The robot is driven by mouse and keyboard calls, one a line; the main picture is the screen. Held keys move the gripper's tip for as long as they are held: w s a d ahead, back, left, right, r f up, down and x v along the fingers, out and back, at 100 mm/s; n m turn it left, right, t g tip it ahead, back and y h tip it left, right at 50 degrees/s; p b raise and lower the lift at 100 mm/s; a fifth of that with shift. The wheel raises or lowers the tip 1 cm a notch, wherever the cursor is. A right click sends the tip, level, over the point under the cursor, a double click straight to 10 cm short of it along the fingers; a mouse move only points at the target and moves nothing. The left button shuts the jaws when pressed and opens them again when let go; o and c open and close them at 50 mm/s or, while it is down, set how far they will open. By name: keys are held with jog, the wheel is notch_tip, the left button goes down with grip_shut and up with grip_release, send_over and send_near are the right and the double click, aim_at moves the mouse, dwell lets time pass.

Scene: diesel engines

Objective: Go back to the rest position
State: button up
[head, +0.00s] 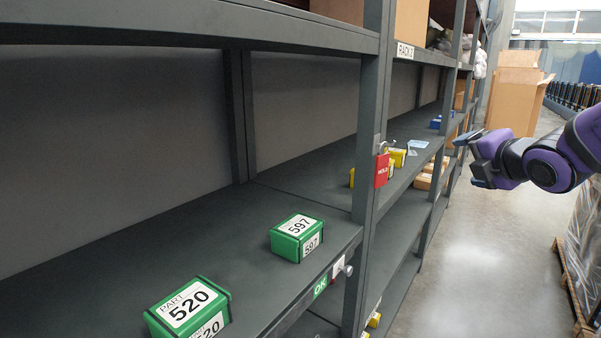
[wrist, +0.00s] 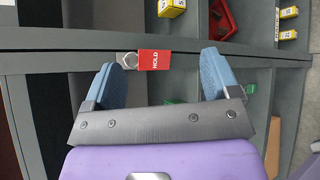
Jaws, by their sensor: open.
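My gripper (head: 470,160) is at the right of the head view, out over the aisle in front of the shelf rack and apart from it. In the wrist view my gripper (wrist: 168,78) shows two blue fingers spread wide, with nothing held between them. A red HOLD tag (head: 382,169) hangs on the rack's upright post in the head view. The HOLD tag (wrist: 154,60) also shows in the wrist view, between the fingertips in the picture, next to a round metal knob (wrist: 127,59).
Green boxes marked 597 (head: 298,238) and 520 (head: 190,308) stand on the near shelf (head: 110,250). Yellow boxes (head: 398,156) sit on the shelf beyond the post. Cardboard boxes (head: 514,95) stand at the back. A wrapped pallet (head: 585,250) is at right. The aisle floor (head: 490,250) is clear.

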jog(key=s+a+f+m+g, duration=0.1)
jog(key=s+m+g, duration=0.3)
jog(key=s+m, duration=0.8)
jog(key=s+a+m+g+h, duration=0.1)
jog(key=s+a+m+g, duration=0.2)
jog(key=s+m, duration=0.9)
jog(key=shift+s+f+m+g+h, duration=0.35)
jog(key=shift+s+g, duration=0.45)
jog(key=shift+g, duration=0.3)
jog(key=shift+d, duration=0.1)
